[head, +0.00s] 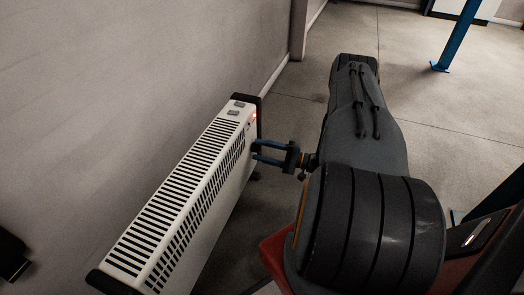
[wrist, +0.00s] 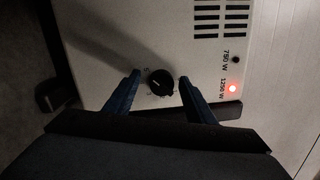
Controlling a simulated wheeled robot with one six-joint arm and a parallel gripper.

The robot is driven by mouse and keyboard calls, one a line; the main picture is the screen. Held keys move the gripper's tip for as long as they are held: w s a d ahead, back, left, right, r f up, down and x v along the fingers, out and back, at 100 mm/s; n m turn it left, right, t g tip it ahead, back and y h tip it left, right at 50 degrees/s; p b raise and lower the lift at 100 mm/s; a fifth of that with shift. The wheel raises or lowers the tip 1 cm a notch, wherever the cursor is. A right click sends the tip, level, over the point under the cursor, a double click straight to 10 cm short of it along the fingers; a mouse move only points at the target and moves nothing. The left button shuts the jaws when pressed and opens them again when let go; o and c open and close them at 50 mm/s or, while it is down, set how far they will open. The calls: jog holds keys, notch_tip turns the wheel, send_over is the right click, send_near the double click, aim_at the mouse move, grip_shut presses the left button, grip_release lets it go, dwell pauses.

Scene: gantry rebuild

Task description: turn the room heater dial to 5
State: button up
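The white room heater (head: 185,195) with black end caps stands along the wall in the head view. Its side panel also fills much of the wrist view (wrist: 110,45). The black dial (wrist: 161,83) sits on that panel, with small numbers around it and a light pointer mark; I cannot read the setting for sure. My gripper (head: 257,150) reaches the heater's panel from the right. In the wrist view, its two blue fingers (wrist: 158,88) are open, one on each side of the dial, with gaps showing. The dial is hidden in the head view.
A red lamp (wrist: 232,88) glows by the 1250 W label; the lamp by 750 W (wrist: 236,60) is dark. The wall (head: 110,80) is close on the left. Open floor (head: 440,115) lies right, with a blue post (head: 455,45).

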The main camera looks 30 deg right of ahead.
jog(key=shift+d, duration=0.25)
jog(key=p+v, duration=0.2)
jog(key=v, duration=0.5)
jog(key=shift+s+d, duration=0.15)
jog(key=shift+s, duration=0.2)
